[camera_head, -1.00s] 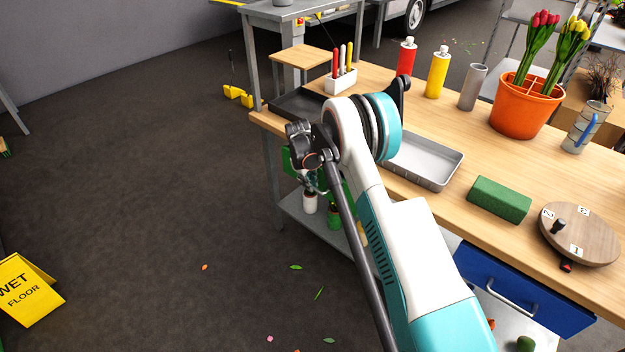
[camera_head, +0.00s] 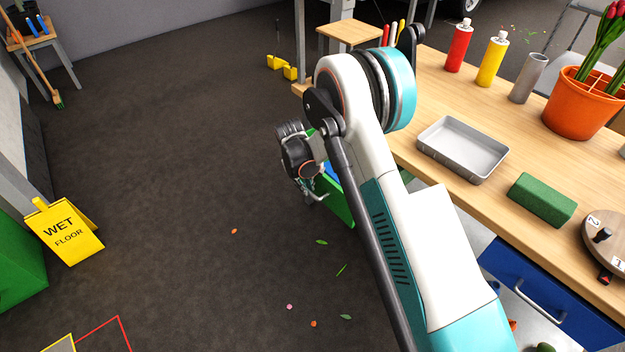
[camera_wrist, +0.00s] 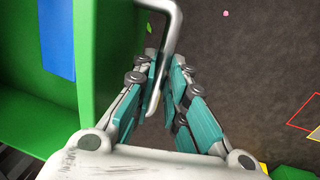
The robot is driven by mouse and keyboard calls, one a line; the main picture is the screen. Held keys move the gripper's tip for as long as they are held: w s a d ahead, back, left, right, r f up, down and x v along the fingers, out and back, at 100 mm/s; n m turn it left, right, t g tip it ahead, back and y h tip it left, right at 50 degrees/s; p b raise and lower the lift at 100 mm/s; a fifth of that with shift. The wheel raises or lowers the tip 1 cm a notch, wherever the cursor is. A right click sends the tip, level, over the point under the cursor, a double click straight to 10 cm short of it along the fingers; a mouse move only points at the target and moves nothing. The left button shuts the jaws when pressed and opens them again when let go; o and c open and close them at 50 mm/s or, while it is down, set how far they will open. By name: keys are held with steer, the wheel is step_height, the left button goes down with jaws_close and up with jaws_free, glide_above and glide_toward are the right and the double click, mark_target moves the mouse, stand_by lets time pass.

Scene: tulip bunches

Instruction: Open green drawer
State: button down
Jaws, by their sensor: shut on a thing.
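The green drawer (camera_head: 341,205) is under the wooden workbench, mostly hidden behind my arm in the head view, and it stands pulled out. In the wrist view, the drawer's green front (camera_wrist: 108,60) and part of its open inside show at left. My gripper (camera_wrist: 160,82) is shut on the drawer's grey bar handle (camera_wrist: 171,35), with a finger on each side of the bar. In the head view, my gripper (camera_head: 312,192) is at the drawer's front, over the floor.
A blue item (camera_wrist: 57,38) lies inside the drawer. The bench (camera_head: 430,85) carries a grey tray (camera_head: 462,148) and a green block (camera_head: 542,199). A closed blue drawer (camera_head: 540,290) is at right. The floor left of my gripper is largely clear up to a wet-floor sign (camera_head: 66,232).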

steer(key=shift+s+a, duration=0.15)
steer(key=c, duration=1.6)
jaws_free()
steer(key=shift+r, duration=0.1)
step_height(320, 180, up, 12)
steer(key=s+a, duration=0.1)
steer(key=shift+s+a+f, duration=0.15)
steer(key=shift+a+f, duration=0.05)
steer(key=shift+a, duration=0.2)
